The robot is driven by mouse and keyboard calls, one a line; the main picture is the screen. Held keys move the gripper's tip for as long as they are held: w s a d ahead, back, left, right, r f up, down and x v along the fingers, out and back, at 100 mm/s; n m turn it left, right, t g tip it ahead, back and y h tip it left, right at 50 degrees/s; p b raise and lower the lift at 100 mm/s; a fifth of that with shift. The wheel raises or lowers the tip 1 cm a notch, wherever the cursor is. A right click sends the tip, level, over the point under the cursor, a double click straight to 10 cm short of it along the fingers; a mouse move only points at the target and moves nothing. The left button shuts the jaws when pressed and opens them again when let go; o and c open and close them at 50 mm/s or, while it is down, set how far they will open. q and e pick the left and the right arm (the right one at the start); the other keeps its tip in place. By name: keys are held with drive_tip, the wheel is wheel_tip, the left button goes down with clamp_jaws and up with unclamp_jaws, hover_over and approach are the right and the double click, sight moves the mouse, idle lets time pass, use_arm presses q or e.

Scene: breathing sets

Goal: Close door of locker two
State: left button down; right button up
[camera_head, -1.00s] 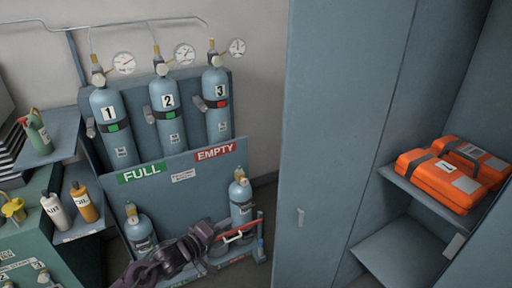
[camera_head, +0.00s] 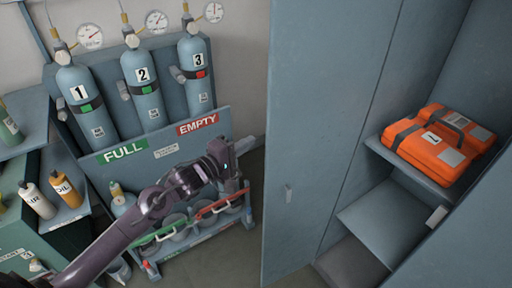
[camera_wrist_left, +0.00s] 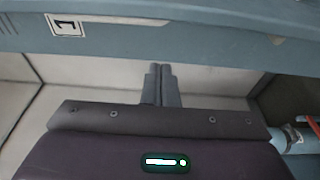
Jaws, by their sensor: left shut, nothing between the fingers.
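An open blue-grey locker stands at the right, and its shelf (camera_head: 412,178) is bare at the edge around the case. My left gripper (camera_head: 248,145) is left of the door, in front of the cylinder rack, apart from the door. In the left wrist view its two fingers (camera_wrist_left: 161,84) are together and hold nothing. My right gripper is not in view.
Orange cases (camera_head: 440,142) sit on the locker shelf. The rack (camera_head: 165,150) with numbered cylinders and FULL and EMPTY signs stands behind my left arm. Bottles (camera_head: 66,190) stand on a side shelf at the left. A narrow floor gap (camera_head: 253,200) separates rack and door.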

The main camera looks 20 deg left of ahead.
use_arm(q)
drive_tip(key=d, duration=0.1)
drive_tip(key=s+d+p, duration=0.1)
drive_tip(key=d+p, duration=0.1)
drive_tip(key=shift+s+d, duration=0.3)
drive_tip(key=shift+s, duration=0.1)
